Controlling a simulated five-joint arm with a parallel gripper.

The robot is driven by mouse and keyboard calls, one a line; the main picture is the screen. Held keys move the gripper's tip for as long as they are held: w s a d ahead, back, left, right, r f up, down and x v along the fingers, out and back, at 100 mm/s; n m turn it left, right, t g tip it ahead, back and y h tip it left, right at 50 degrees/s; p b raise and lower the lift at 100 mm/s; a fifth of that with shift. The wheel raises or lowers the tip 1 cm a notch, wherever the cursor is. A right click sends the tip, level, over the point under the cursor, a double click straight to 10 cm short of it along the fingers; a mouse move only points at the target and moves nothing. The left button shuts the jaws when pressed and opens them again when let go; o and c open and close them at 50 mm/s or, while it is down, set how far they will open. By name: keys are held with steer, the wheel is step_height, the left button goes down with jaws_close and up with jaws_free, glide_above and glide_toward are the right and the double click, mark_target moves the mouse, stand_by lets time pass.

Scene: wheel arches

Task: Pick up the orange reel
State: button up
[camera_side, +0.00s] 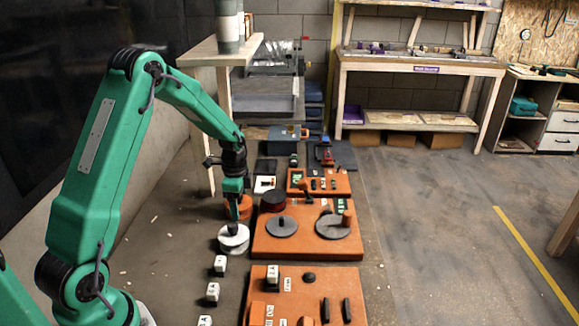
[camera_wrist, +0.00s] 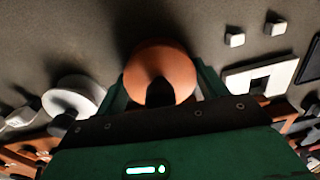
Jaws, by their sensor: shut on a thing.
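The orange reel (camera_side: 245,208) is at my gripper's tips in the side view, just behind a white reel. In the wrist view the orange reel (camera_wrist: 160,66) sits between the two green fingers, with a dark shape in front of its lower middle. My gripper (camera_side: 234,203) points down and is shut on the orange reel. In the wrist view my gripper (camera_wrist: 163,88) has one finger on each side of the reel. I cannot tell whether the reel touches the surface below.
The white reel (camera_side: 233,238) with a dark centre stands close in front; it also shows in the wrist view (camera_wrist: 74,96). An orange board (camera_side: 300,247) with grey discs and a dark red reel (camera_side: 273,200) is to the right. Small white blocks (camera_side: 212,292) stand in front.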

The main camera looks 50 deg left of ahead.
steer(key=shift+r, duration=0.15)
steer(key=shift+r, duration=0.55)
steer(key=r, duration=0.3)
steer(key=shift+d+r, duration=0.1)
steer(key=shift+d, duration=0.2)
steer(key=s+d+r, duration=0.1)
steer(key=d+r, duration=0.5)
steer(key=d, duration=0.5)
steer(key=shift+s+r, duration=0.2)
steer(key=shift+s, duration=0.2)
steer(key=shift+w, duration=0.1)
glide_above(282, 218)
steer(key=shift+f, duration=0.65)
steer(key=shift+f, duration=0.2)
steer(key=shift+f, duration=2.55)
